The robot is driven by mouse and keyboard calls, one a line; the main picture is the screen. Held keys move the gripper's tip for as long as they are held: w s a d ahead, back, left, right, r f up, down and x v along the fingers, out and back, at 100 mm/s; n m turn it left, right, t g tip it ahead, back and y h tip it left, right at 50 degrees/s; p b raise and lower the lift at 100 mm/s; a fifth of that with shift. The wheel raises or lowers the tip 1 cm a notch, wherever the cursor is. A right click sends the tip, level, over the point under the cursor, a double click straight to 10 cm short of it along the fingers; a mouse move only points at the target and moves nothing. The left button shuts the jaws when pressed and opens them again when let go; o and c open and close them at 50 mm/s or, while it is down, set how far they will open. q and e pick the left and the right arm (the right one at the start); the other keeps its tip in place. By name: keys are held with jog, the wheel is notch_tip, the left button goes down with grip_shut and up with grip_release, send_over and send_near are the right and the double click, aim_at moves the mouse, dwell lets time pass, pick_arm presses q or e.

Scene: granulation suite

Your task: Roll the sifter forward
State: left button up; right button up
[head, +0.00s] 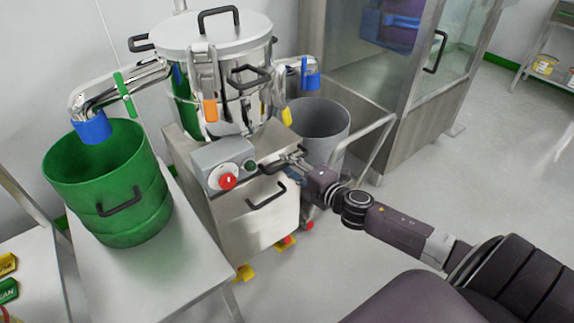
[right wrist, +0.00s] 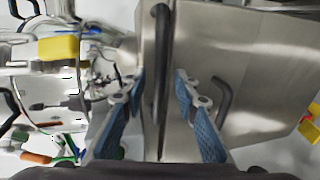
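The sifter is a steel drum (head: 222,85) with a lidded top, clamps and two outlet spouts, on a boxy steel base (head: 250,222) with casters. A grey control box with a red button (head: 228,181) sits on the base. Dark bar handles are on the base; one handle (head: 267,196) is on its front, and an upper bar handle (right wrist: 161,70) shows in the right wrist view. My right gripper (head: 292,161) is at the base's upper edge. Its blue-padded fingers (right wrist: 160,95) are apart, with the upper bar between them; contact is unclear. My left gripper is out of view.
A green bin (head: 108,190) stands on a white table (head: 150,270) left of the base, under one spout. A grey bin (head: 320,120) stands right of the sifter, beside a tubular rail (head: 370,145). A steel glass-doored cabinet (head: 400,100) is behind. Floor (head: 440,165) is clear at right.

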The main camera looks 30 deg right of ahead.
jog(key=shift+w+f, duration=0.1)
jog(key=shift+w, duration=0.4)
jog(key=shift+c, duration=0.6)
grip_shut()
